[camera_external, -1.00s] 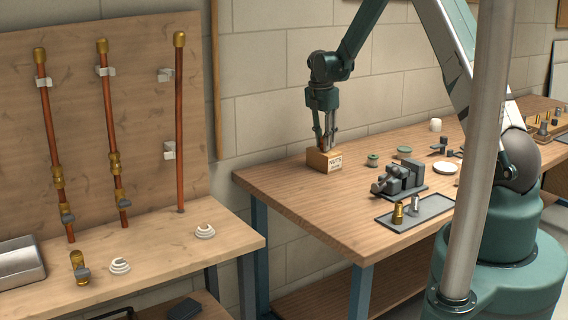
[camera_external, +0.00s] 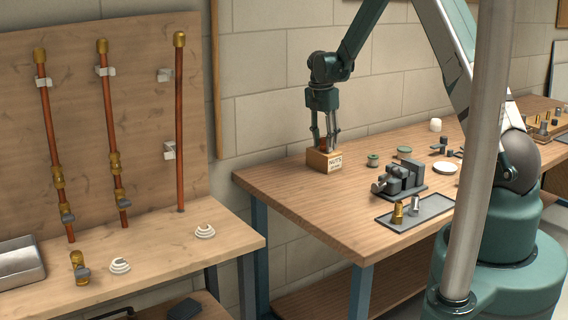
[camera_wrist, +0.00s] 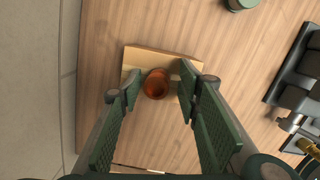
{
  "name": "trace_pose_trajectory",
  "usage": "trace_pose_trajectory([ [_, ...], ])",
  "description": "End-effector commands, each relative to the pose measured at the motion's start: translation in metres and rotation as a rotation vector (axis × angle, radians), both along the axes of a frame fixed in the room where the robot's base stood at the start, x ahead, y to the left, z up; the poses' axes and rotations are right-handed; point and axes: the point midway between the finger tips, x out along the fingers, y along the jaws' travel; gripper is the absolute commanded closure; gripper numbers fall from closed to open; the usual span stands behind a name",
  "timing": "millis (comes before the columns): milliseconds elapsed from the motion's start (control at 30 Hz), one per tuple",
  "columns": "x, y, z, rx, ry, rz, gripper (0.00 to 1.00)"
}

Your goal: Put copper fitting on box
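The copper fitting (camera_wrist: 157,83) stands on the small wooden box (camera_external: 333,163), which has dark lettering on its front. In the wrist view the box (camera_wrist: 137,60) lies beneath the fitting, which shows its round open end. My gripper (camera_external: 328,141) is just above the box. In the wrist view its green fingers (camera_wrist: 160,88) stand on either side of the fitting, with gaps visible on both sides. The gripper appears open, with nothing held. The fitting (camera_external: 325,148) is partly hidden by the fingers in the external view.
The box stands near the workbench's (camera_external: 290,189) back left corner. Green-topped spools (camera_external: 373,160), a dark vise (camera_external: 400,178) and a mat (camera_external: 385,219) with small fittings lie to the right. Another bench (camera_external: 180,250) with upright copper pipes stands at left.

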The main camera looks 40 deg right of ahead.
Motion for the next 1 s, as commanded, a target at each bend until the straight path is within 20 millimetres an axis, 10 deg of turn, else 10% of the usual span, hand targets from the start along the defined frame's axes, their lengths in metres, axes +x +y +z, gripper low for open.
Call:
trace_pose_trajectory([
  [1000, -0.002, 0.013, 0.112, 0.000, 0.000, 0.000, 0.66],
])
